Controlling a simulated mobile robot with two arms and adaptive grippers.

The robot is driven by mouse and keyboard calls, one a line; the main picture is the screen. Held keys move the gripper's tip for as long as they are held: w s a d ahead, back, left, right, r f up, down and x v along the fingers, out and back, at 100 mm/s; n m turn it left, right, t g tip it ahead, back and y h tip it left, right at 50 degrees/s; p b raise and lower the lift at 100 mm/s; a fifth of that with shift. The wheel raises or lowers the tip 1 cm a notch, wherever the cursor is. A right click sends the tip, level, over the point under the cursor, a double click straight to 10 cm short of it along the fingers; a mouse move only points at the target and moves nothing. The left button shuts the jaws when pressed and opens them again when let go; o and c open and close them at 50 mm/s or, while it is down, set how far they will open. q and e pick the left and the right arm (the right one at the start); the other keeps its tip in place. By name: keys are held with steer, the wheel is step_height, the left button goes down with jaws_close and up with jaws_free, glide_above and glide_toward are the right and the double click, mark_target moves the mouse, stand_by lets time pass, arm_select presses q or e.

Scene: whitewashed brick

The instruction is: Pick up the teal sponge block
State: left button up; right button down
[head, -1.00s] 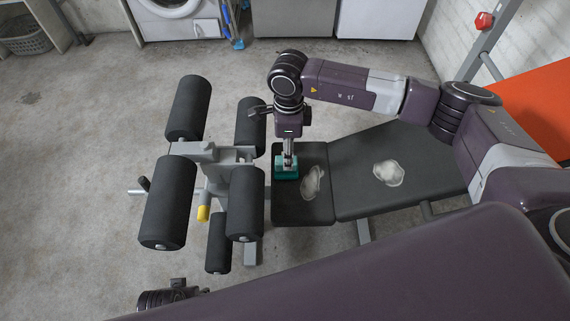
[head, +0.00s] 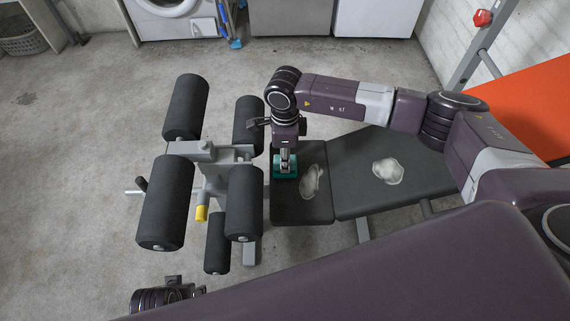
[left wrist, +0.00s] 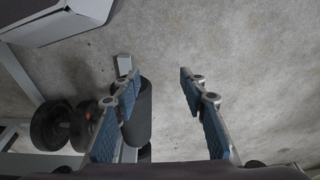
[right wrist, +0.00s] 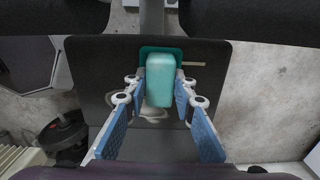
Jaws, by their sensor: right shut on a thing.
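The teal sponge block (right wrist: 160,82) stands between the fingers of my right gripper (right wrist: 160,90), which is shut on it. A darker teal flat piece (right wrist: 172,52) shows behind the block on the black bench pad (right wrist: 100,62). In the head view the right gripper (head: 285,158) points down at the left end of the bench, with teal (head: 276,172) around its tips. I cannot tell whether the block is clear of what lies under it. My left gripper (left wrist: 158,85) is open and empty, above the concrete floor.
Two whitish patches (head: 313,182) (head: 388,171) lie on the bench. Black foam rollers (head: 166,200) on a grey frame with a yellow knob (head: 202,213) stand left of the pad. A thin tan stick (right wrist: 194,64) lies beside the teal piece. An orange pad (head: 530,110) is at right.

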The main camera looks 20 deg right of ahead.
steer(key=shift+r, duration=0.1)
